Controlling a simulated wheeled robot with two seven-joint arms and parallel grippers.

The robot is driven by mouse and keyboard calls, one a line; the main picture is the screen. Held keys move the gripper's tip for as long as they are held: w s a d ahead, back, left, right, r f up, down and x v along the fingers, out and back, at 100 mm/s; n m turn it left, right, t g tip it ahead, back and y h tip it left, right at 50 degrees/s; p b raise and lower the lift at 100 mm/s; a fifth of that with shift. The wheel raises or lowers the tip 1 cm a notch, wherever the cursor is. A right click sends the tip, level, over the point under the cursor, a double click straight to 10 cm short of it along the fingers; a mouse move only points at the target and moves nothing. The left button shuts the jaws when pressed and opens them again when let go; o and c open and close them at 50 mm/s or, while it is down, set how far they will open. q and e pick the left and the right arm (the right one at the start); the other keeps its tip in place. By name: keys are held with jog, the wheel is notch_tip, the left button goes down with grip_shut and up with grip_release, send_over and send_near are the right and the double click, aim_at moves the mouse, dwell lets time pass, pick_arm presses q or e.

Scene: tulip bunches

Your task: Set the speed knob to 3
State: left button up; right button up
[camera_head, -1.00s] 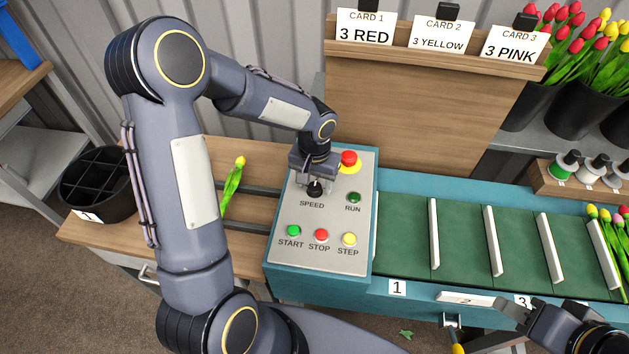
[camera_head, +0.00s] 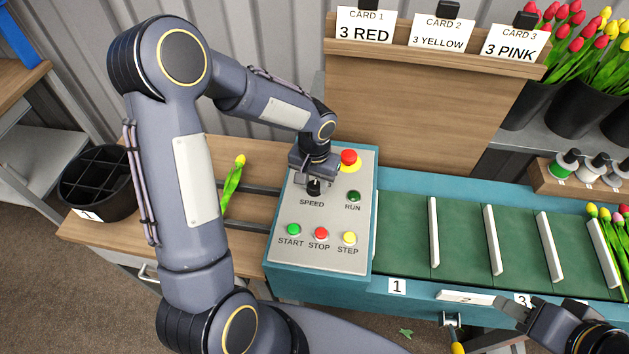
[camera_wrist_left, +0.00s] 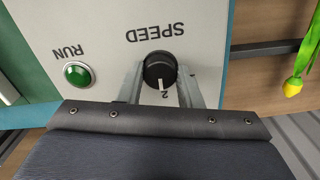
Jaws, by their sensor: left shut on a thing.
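The black speed knob (camera_head: 314,187) is on the grey control panel (camera_head: 335,267), above the word SPEED. In the left wrist view the knob (camera_wrist_left: 160,70) has a white pointer line, which points toward the printed 2. Other dial numbers are hidden or out of view. My left gripper (camera_head: 313,184) reaches down over the panel, and its two fingers are shut on the knob's sides, as the left wrist view (camera_wrist_left: 161,85) shows.
A red emergency button (camera_head: 348,158) sits close beside my left gripper. The green RUN button (camera_head: 354,196) and the START (camera_head: 293,230), STOP (camera_head: 321,233) and STEP (camera_head: 348,239) buttons are nearby. A yellow tulip (camera_head: 233,185) lies left of the panel. The green belt (camera_head: 403,235) runs right.

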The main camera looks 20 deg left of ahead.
aim_at(314, 185)
pick_arm(q)
jog(key=m, duration=0.2)
jog(key=shift+m+b, duration=0.3)
jog(key=shift+b, duration=0.05)
jog(key=m, duration=0.2)
jog(key=shift+m, duration=0.4)
jog(key=m, duration=0.6)
jog(key=o, duration=1)
notch_tip(314, 185, up, 8)
jog(key=shift+f+b, duration=0.1)
jog(key=shift+b, duration=0.4)
